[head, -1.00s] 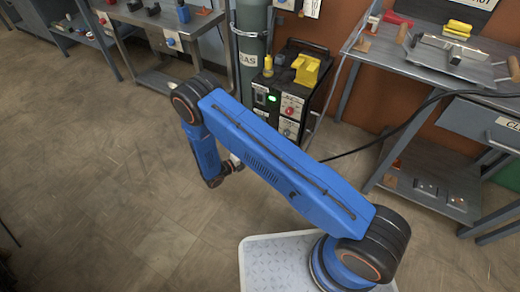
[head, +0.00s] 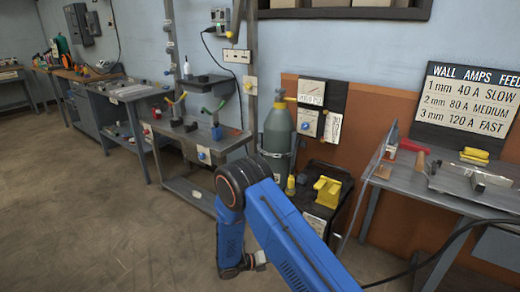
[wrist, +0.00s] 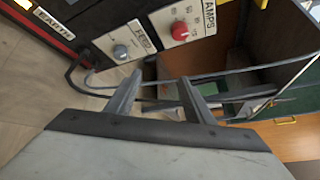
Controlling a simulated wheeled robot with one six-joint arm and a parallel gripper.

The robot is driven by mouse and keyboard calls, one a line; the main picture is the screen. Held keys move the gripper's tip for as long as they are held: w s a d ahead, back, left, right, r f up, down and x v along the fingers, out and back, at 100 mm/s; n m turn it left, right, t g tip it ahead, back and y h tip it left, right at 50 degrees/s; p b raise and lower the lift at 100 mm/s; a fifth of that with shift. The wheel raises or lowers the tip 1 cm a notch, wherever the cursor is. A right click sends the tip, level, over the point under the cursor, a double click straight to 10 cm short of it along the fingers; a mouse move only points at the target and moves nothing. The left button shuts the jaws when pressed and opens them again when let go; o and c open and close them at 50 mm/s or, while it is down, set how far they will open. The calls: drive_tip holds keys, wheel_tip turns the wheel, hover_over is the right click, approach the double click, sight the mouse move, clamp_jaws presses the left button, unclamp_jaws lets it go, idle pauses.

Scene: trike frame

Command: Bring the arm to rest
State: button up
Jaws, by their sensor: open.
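My blue arm (head: 290,240) is bent at a dark elbow joint (head: 243,184), and its forearm hangs down from there. My gripper shows small at the lower end of the forearm in the head view (head: 258,259), above the floor. In the wrist view its two grey fingers (wrist: 160,82) stand apart with nothing held between them. Beyond the fingers is the black welding machine's panel, with a red AMPS knob (wrist: 179,31) and a grey knob (wrist: 120,51). I cannot tell the exact gap between fingers and panel.
The welding machine (head: 322,200) with a yellow item on top stands right of my elbow, beside a grey-green gas cylinder (head: 277,136). A metal bench (head: 450,186) is at right, a steel shelf stand (head: 200,146) behind. Floor (head: 110,235) at left is clear.

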drive_tip(key=s+d+r+m+g+y, duration=0.2)
drive_tip(key=s+d+r+m, duration=0.3)
drive_tip(key=r, duration=0.5)
drive_tip(key=s+d+r+m+g+y, duration=0.25)
drive_tip(key=d+r+m, duration=0.25)
drive_tip(key=r+m, duration=0.3)
drive_tip(key=s+d+r+m+g+y, duration=0.2)
drive_tip(key=s+d+r+m, duration=0.25)
drive_tip(key=r, duration=0.65)
drive_tip(key=s+d+r+m+t+y, duration=0.1)
drive_tip(key=s+r+m, duration=0.3)
drive_tip(key=s, duration=0.4)
drive_tip(key=s+d+r+m+t+y, duration=0.1)
drive_tip(key=s+r+m+t+y, duration=0.2)
drive_tip(key=s+m, duration=0.4)
drive_tip(key=s+d+r+m+t+y, duration=0.2)
drive_tip(key=s+r+m+y, duration=0.2)
drive_tip(key=s, duration=0.4)
drive_tip(key=shift+s+r+m, duration=0.4)
drive_tip(key=shift+r+m, duration=0.45)
drive_tip(key=shift+r, duration=0.25)
